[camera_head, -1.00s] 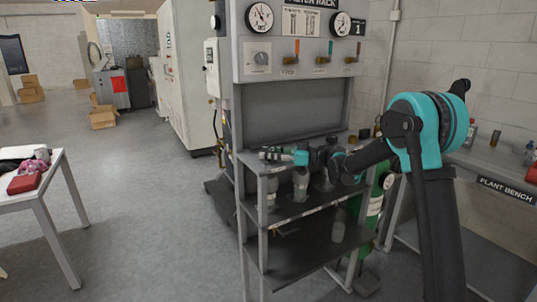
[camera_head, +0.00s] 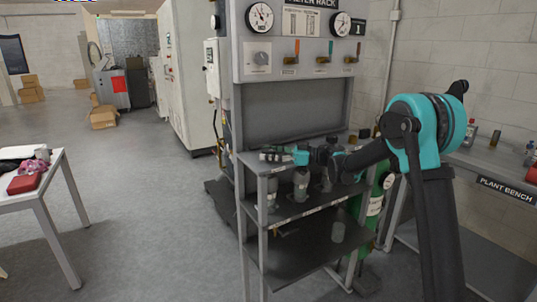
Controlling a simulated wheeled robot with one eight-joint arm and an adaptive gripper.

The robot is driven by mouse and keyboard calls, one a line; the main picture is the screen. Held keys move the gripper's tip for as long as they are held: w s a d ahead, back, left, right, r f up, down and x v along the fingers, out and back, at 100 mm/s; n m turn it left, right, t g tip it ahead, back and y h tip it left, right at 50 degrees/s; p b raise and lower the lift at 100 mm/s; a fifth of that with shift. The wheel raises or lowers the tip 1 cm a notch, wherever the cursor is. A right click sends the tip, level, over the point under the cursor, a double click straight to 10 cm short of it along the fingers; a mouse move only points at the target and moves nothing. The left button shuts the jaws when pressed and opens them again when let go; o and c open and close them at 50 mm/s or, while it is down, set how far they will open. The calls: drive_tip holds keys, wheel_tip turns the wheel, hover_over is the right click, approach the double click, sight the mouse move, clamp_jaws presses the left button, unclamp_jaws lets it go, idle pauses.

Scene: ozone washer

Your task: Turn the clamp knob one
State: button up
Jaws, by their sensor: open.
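My gripper (camera_head: 272,156) reaches leftward over the upper shelf of the meter rack, near its left front post. It is small in view but looks open, with nothing visible between its fingers. I cannot make out a clamp knob for certain; it may be hidden by my arm or too small to tell. A round grey knob (camera_head: 261,58) sits on a white plate on the rack's panel, well above my gripper. Grey bottle-shaped housings (camera_head: 300,186) stand under my wrist, and I cannot tell whether it touches them.
The rack's panel carries two gauges (camera_head: 260,17) and several coloured levers (camera_head: 323,62). A clear cup (camera_head: 338,232) stands on the lower shelf (camera_head: 300,255). A green cylinder (camera_head: 374,205) is right of the rack, before the plant bench (camera_head: 507,189).

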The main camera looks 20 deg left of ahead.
drive_tip(key=w+d, duration=0.2)
drive_tip(key=d, duration=0.9)
drive_tip(key=shift+d, duration=0.4)
drive_tip(key=shift+w, duration=0.1)
